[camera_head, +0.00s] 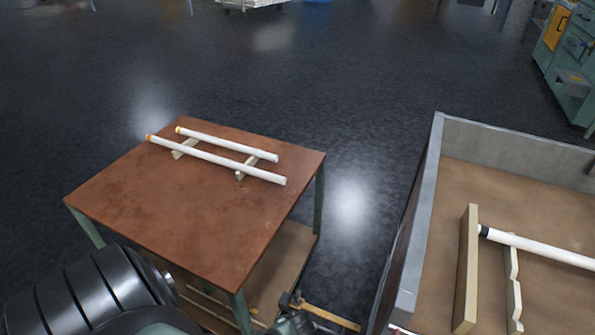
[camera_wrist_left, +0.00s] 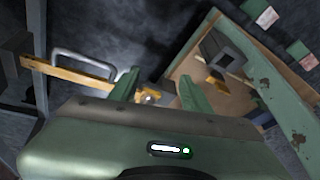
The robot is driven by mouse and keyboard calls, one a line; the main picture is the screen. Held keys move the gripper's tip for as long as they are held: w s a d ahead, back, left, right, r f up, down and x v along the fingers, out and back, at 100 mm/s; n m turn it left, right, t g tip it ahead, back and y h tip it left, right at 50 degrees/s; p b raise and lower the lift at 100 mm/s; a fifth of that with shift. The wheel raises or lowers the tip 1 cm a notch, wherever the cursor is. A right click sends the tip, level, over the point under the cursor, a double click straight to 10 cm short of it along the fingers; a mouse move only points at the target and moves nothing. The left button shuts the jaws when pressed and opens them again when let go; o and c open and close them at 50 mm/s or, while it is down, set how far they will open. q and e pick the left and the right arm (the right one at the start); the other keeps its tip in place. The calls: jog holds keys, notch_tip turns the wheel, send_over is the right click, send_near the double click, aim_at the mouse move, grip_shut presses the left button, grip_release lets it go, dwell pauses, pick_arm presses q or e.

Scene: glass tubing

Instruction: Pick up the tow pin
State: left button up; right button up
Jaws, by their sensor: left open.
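My left gripper (camera_wrist_left: 157,78) is open in the left wrist view, its two green fingers pointing away from the camera. Between and just beyond the fingers is a small fitting with a pale, round metallic top (camera_wrist_left: 149,97) and orange-yellow parts, at the end of a tan bar (camera_wrist_left: 65,72). This may be the tow pin, but I cannot tell for sure. Nothing looks gripped. In the head view the tan bar (camera_head: 332,316) shows beside the front leg of the cart. My left arm comes in at the bottom left. My right gripper is not in view.
The brown-topped cart (camera_head: 190,222) carries two white tubes (camera_head: 215,160) on small cradles. It has a lower shelf (camera_head: 283,255). A grey-walled bin (camera_head: 428,205) with a tube on wooden supports stands at the right. Dark floor is clear behind them.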

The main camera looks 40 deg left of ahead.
aim_at(298, 295)
pick_arm(q)
jog(key=w+a+r+n+b, duration=0.1)
jog(key=w, duration=0.1)
jog(key=w+a+n+y+b, duration=0.1)
jog(key=w+a+n+b, duration=0.1)
jog(key=w, duration=0.1)
jog(key=w+a+r+n+y+b, duration=0.1)
jog(key=w+n, duration=0.1)
jog(key=w, duration=0.1)
jog(key=shift+w+a+r+t+b, duration=0.2)
jog(key=shift+a+r+t+b, duration=0.1)
jog(key=shift+a+b, duration=0.1)
jog(key=shift+w+a+f, duration=0.15)
jog(key=shift+a+f, duration=0.15)
jog(key=shift+f, duration=0.2)
jog(key=b+x, duration=0.2)
jog(key=x, duration=0.2)
jog(key=shift+w+a+f, duration=0.1)
jog(key=shift+a+f, duration=0.05)
grip_shut()
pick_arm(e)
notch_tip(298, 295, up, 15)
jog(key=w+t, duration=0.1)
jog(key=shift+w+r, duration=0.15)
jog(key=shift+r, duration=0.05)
